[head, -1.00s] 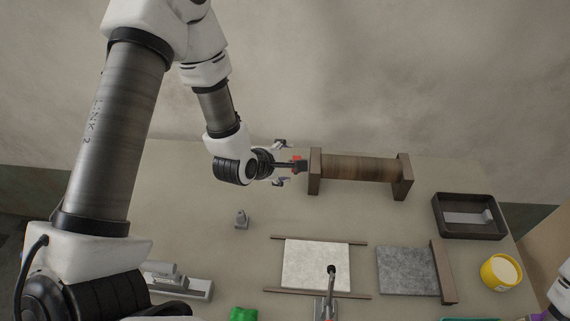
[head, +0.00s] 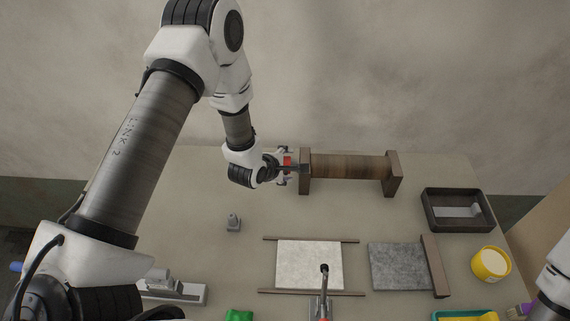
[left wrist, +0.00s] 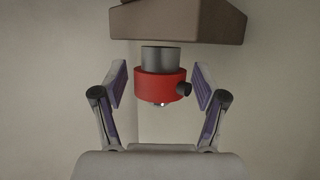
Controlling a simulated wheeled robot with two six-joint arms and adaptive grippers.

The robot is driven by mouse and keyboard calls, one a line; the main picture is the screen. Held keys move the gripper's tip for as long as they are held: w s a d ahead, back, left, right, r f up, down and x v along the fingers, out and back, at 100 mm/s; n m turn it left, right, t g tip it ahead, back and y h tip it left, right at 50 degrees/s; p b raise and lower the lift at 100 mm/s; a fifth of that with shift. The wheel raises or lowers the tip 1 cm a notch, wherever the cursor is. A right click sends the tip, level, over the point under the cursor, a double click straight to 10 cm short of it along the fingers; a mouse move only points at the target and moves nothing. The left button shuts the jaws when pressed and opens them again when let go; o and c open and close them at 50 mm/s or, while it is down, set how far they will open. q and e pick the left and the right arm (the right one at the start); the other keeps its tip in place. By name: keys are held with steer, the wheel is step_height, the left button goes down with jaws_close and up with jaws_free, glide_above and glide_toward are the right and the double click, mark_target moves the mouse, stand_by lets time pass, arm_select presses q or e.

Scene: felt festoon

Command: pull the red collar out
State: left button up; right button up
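The red collar (head: 287,160) sits on a grey metal shaft (left wrist: 161,58) at the left end of the wooden roller stand (head: 347,166). In the left wrist view the collar (left wrist: 160,87) is a red ring with a dark knob on its right side. My left gripper (left wrist: 158,85) is open, with one finger on each side of the collar and a small gap on both sides. In the head view the left gripper (head: 282,166) is at the stand's left end and partly covers the collar. My right gripper is out of view.
A dark tray (head: 430,212), a yellow tub (head: 491,264) and a grey felt piece (head: 397,268) are at the right. A pale felt sheet (head: 309,262) lies between wooden strips in front.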

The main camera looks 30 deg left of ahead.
arm_select(q)
steer(key=c, duration=0.9)
steer(key=shift+a, duration=0.15)
steer(key=shift+c, duration=0.5)
steer(key=shift+s+a+p, duration=0.1)
steer(key=shift+s+a, duration=0.35)
steer(key=shift+a, duration=0.45)
steer(key=shift+s+a+p, duration=0.15)
steer(key=shift+s+a, duration=0.3)
steer(key=shift+a, duration=0.4)
steer(key=shift+s+a+p, duration=0.1)
steer(key=shift+s+a, duration=0.35)
steer(key=shift+a, duration=0.45)
